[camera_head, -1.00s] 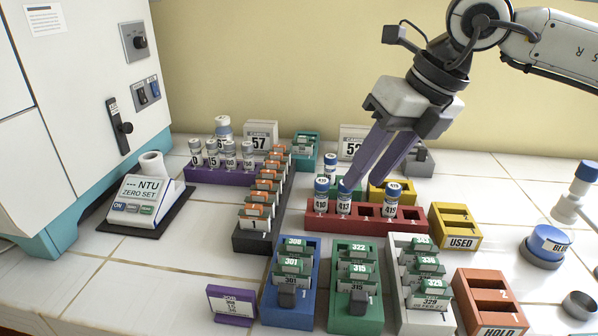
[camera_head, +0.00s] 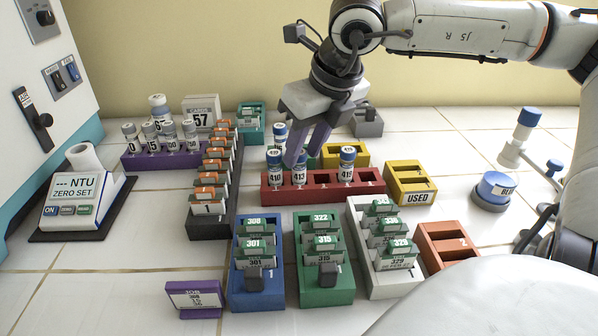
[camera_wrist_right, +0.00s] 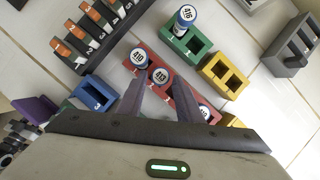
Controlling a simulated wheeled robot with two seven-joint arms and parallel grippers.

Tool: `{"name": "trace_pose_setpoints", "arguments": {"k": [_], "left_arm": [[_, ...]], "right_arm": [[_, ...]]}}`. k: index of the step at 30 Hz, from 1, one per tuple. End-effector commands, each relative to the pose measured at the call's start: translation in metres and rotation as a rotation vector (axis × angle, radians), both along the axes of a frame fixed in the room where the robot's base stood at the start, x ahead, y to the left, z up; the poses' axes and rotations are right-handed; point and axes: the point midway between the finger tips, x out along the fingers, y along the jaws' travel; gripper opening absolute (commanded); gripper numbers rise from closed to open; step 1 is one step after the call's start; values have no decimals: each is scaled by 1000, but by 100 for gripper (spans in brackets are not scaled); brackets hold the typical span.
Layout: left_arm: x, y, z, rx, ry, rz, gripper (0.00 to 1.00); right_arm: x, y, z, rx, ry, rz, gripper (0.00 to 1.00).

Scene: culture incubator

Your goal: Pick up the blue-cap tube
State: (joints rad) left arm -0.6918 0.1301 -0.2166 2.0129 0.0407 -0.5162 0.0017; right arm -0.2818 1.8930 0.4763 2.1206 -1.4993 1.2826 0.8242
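Three white tubes with blue caps stand upright in the red rack (camera_head: 325,194): 410 (camera_head: 275,172), 413 (camera_head: 299,174) and one farther right (camera_head: 346,168). They also show in the right wrist view, with 413 (camera_wrist_right: 160,76) between the finger lines. Another blue-cap tube, 416 (camera_wrist_right: 187,14), stands in the green block (camera_wrist_right: 190,43) behind the rack. My right gripper (camera_head: 303,160) is open and empty. It comes down at a slant from behind, its fingertips by the cap of 413. Whether they touch it is unclear. My left gripper is out of view.
A yellow USED rack (camera_head: 411,184) stands right of the red rack. A dark rack of slides (camera_head: 213,222) is at its left. Blue (camera_head: 257,284), green (camera_head: 325,283) and white (camera_head: 395,279) card racks stand in front. The turbidity meter (camera_head: 80,205) is far left.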

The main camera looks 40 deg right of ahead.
Motion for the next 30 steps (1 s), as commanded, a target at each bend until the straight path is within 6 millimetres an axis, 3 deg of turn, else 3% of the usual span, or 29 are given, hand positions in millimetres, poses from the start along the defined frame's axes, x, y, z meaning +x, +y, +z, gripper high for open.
{"name": "trace_pose_setpoints", "arguments": {"k": [8,12,14,24,30], "left_arm": [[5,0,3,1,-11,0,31],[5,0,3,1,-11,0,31],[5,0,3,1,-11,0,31],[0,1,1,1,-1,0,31],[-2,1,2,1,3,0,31]], "right_arm": [[1,0,-3,0,-1,0,31],[1,0,-2,0,-1,0,7],[1,0,-2,0,-1,0,0],[2,0,0,0,-2,0,0],[2,-1,18,-3,-4,0,0]]}}
